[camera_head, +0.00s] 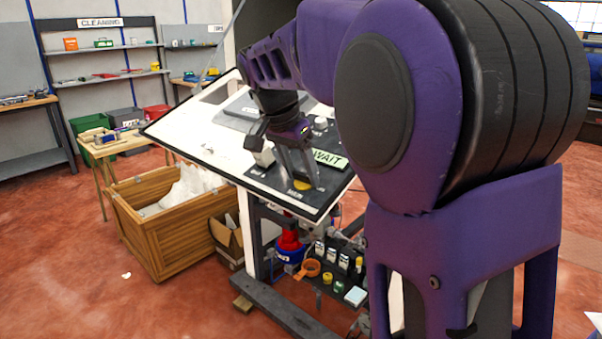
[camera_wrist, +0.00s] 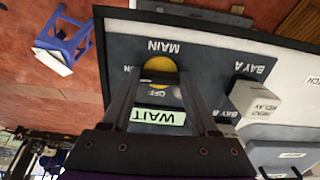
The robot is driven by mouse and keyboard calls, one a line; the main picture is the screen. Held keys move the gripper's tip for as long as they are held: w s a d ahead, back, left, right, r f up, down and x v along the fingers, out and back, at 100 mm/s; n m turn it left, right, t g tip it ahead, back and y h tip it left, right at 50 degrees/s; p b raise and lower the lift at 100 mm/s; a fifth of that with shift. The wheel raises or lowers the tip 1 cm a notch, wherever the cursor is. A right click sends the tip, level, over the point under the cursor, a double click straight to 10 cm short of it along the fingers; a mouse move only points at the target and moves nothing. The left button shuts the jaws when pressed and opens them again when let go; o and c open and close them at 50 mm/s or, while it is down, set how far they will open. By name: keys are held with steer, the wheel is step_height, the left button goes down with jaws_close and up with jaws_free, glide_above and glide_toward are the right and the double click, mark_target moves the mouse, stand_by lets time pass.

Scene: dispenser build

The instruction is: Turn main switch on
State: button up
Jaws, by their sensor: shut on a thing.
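The main switch (camera_wrist: 160,66) shows as a yellow round part on a dark panel, beside the upside-down word MAIN, in the wrist view. ON is lettered to its left and OFF below it. In the head view the yellow part (camera_head: 302,185) shows at the panel's near end. My gripper (camera_wrist: 160,80) reaches down to the panel, its two fingers on either side of the switch and shut on it. The fingers hide part of the switch, and I cannot tell its exact setting. In the head view my gripper (camera_head: 300,178) is over the same spot.
A green WAIT label (camera_wrist: 158,117) lies close by the fingers. A pale block marked HEAD RELAY (camera_wrist: 255,100) stands right of the switch, near BAY A. The sloped white board (camera_head: 190,130) carries the panel. A wooden crate (camera_head: 160,235) and a blue stool (camera_wrist: 66,42) stand on the floor.

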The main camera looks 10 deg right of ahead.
steer(key=shift+r+m, duration=0.1)
steer(key=shift+m, duration=0.2)
stand_by(0.4)
steer(key=o, duration=1.4)
steer(key=p+v, duration=0.3)
steer(key=v, duration=1.4)
steer(key=shift+r, duration=0.2)
